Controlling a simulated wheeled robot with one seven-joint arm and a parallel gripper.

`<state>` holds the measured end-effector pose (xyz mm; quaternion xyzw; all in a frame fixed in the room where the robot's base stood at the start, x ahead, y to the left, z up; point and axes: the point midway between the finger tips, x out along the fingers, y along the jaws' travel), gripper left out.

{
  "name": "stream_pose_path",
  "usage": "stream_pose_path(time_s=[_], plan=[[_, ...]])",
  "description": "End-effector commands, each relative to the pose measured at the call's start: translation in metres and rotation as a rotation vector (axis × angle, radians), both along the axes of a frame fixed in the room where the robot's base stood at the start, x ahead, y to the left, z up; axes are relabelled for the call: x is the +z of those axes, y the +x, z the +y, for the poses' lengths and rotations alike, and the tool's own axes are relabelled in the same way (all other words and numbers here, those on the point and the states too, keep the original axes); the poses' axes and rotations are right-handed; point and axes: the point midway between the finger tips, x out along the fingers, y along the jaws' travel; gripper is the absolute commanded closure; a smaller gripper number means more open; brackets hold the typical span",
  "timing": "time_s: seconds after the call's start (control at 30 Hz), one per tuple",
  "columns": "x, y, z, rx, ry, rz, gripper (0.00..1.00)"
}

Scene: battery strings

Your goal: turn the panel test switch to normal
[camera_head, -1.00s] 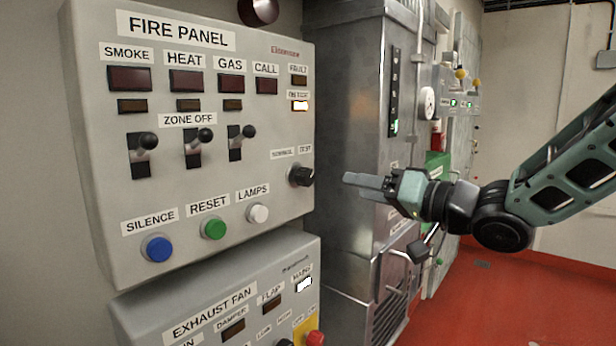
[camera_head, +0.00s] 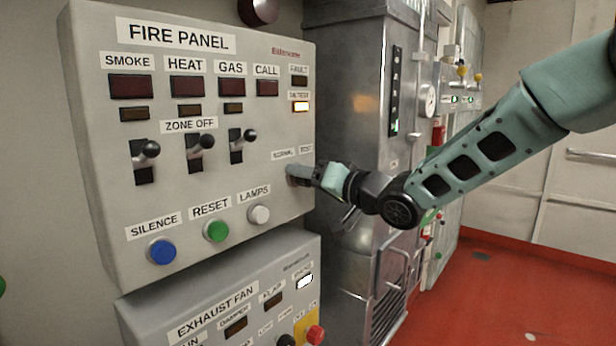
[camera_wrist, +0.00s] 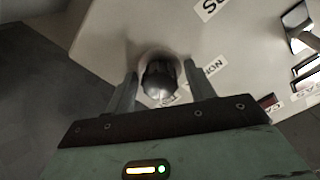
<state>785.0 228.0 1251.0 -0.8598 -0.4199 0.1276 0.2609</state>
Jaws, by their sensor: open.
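The fire panel (camera_head: 90,130) fills the left of the head view. Its test switch is a dark round knob under the NORMAL and TEST labels, at the panel's right side. In the head view my gripper (camera_head: 292,174) covers most of the knob. In the wrist view the knob (camera_wrist: 159,78) sits between the two fingers of my gripper (camera_wrist: 158,92), with a gap showing on each side. The fingers are open around it. The knob's exact pointing direction is hard to tell.
Zone off toggles (camera_head: 201,142) stand left of the knob. The white lamps button (camera_head: 259,214) is below left of my gripper. The exhaust fan panel (camera_head: 150,300) is below. A grey metal cabinet (camera_head: 345,90) stands behind my gripper. Red floor lies open at the right.

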Motion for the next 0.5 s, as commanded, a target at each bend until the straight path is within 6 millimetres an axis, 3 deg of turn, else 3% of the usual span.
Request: stream_pose_path(time_s=[0.1, 0.27, 0.5], plan=[[0.0000, 0.0000, -0.0002, 0.000, 0.000, 0.000, 0.46], [0.0001, -0.0001, -0.0004, 0.000, 0.000, 0.000, 0.91], [-0.0002, -0.0001, -0.0007, -0.001, -0.005, -0.008, 0.90]])
